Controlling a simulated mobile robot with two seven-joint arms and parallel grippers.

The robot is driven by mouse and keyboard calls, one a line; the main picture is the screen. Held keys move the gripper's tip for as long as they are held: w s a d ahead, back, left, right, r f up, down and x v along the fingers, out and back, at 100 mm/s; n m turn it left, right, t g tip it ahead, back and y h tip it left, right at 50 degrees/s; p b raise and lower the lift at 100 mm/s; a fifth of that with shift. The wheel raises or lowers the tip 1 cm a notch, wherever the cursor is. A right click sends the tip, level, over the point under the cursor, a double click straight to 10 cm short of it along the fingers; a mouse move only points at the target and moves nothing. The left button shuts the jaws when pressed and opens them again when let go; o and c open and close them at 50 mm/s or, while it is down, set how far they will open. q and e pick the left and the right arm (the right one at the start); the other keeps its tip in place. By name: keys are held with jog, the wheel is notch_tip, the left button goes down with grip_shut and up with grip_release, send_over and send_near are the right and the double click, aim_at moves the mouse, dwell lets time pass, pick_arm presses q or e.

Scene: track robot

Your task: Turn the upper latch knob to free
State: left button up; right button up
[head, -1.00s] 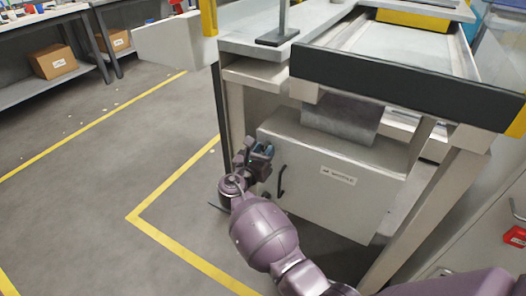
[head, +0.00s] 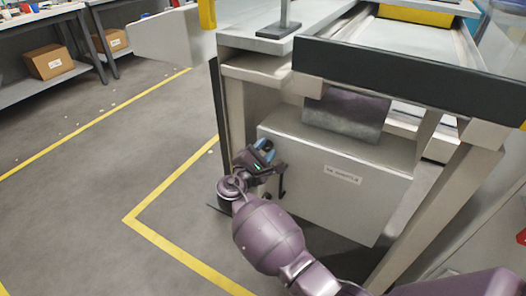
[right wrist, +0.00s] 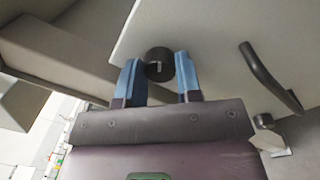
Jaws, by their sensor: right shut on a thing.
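The upper latch knob (right wrist: 159,62) is a dark round knob with a short pale mark, on the pale door of a grey cabinet (head: 335,185). My right gripper's blue fingers (right wrist: 157,70) stand on either side of it in the right wrist view, shut on it. In the head view my right gripper (head: 264,150) is at the cabinet's upper left edge and hides the knob. The black door handle (right wrist: 268,76) lies to the right of the knob in the right wrist view. My left gripper is not in view.
The cabinet sits under a conveyor frame with a black front bar (head: 400,80). A frame leg (head: 234,120) stands close left of my gripper. Another small dark fitting (right wrist: 264,121) shows below the handle in the right wrist view. The floor to the left is open.

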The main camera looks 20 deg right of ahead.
jog(key=shift+f+m, duration=0.25)
jog(key=shift+m, duration=0.75)
jog(key=shift+m+b, duration=0.5)
jog(key=shift+m, duration=0.4)
jog(key=shift+r+m+b, duration=0.1)
jog(key=shift+m+b, duration=0.3)
jog(key=shift+m, duration=0.7)
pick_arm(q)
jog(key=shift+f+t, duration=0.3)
pick_arm(e)
jog(key=shift+m, duration=0.3)
jog(key=shift+r, duration=0.1)
jog(key=o, duration=0.9)
jog(key=shift+o, duration=0.2)
